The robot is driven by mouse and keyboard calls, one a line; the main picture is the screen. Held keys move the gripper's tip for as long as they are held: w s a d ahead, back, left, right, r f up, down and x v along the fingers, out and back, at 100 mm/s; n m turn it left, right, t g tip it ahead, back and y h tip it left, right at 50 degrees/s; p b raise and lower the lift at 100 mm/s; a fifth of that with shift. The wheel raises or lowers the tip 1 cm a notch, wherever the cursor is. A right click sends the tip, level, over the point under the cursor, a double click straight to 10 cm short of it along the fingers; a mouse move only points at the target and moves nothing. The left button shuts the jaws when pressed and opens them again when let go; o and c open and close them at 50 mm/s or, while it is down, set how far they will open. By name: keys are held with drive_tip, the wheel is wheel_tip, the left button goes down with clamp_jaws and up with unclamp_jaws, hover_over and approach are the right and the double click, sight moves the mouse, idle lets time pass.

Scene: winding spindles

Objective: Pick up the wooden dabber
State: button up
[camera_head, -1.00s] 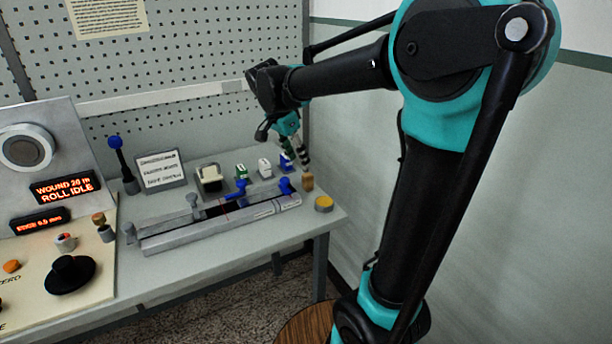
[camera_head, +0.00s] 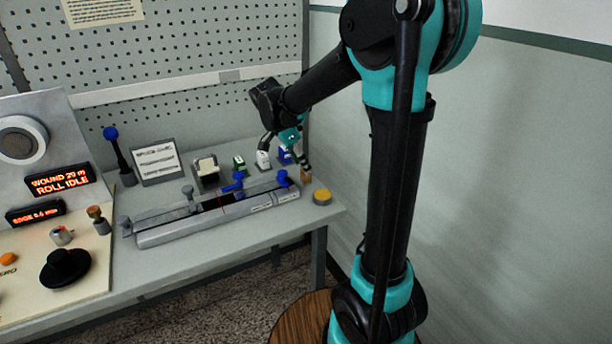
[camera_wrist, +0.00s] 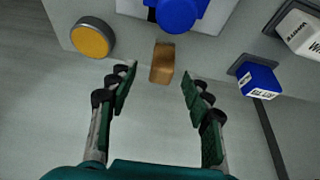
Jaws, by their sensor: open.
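The wooden dabber, a small brown block (camera_head: 306,175), stands near the right end of the grey bench. In the wrist view the wooden dabber (camera_wrist: 162,64) is just beyond my fingertips, roughly centred between them. My gripper (camera_wrist: 158,84) is open and empty, with a finger to each side of the dabber's line. In the head view my gripper (camera_head: 301,160) hangs by the dabber, its fingers partly overlapping the items behind. Whether a finger touches the dabber cannot be told.
A yellow disc (camera_head: 322,196) sits beside the dabber near the bench edge. A long grey rail (camera_head: 215,218) with blue knobs (camera_head: 281,178) lies close by. Blue (camera_wrist: 258,80) and white (camera_wrist: 300,34) blocks stand to the right in the wrist view. A pegboard (camera_head: 200,50) rises behind.

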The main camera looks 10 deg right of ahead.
drive_tip(key=shift+x, duration=2.8)
drive_tip(key=shift+w+a, duration=0.1)
drive_tip(key=shift+a, duration=0.05)
clamp_jaws()
